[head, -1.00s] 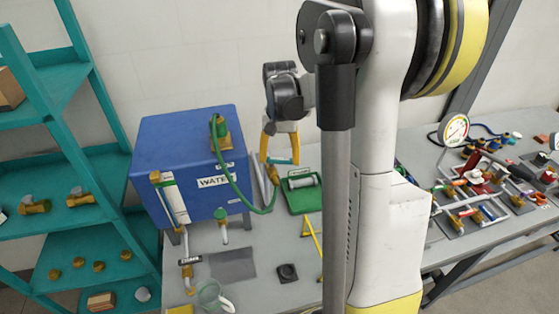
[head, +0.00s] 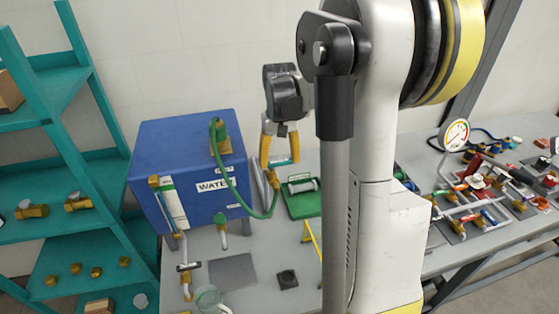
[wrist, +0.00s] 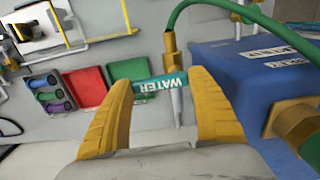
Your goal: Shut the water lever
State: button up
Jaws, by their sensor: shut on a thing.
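The water lever (wrist: 160,86) is a teal bar marked WATER. In the wrist view it spans the gap between the two yellow fingers of my gripper (wrist: 165,105), which is shut on it. A brass valve body (wrist: 175,62) with a green hose sits right behind the lever. In the head view my gripper (head: 280,158) points down beside the blue water tank (head: 165,150), with the lever (head: 282,163) between its fingertips. The brass fitting (head: 272,179) is just below. The fingers partly hide the lever's ends.
The green hose (head: 240,196) loops from the tank top to the valve. A green tray (head: 303,204) lies to the right of the valve. A teal shelf (head: 95,160) stands at the left. The right bench holds a gauge (head: 454,135) and several fittings.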

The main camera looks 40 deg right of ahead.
aim_at(279, 161)
jog(key=o, duration=1.2)
jog(key=shift+r, duration=0.15)
notch_tip(279, 161, up, 12)
jog(key=shift+a+f, duration=0.1)
jog(key=shift+f, duration=0.1)
jog(key=s+a+f+n+t+b, duration=0.2)
jog(key=s+a+f+b, duration=0.4)
jog(key=a+f+b, duration=0.3)
jog(key=s+a+f+n+t+b, duration=0.3)
jog(key=s+a+f+t+b, duration=0.2)
jog(key=a+f+b, duration=0.4)
jog(key=s+a+f, duration=0.1)
jog(key=a+f, duration=0.3)
jog(key=a, duration=0.2)
jog(key=shift+s+a+f+b, duration=0.15)
jog(key=shift+s+f+b, duration=0.05)
jog(key=shift+f+b, duration=0.2)
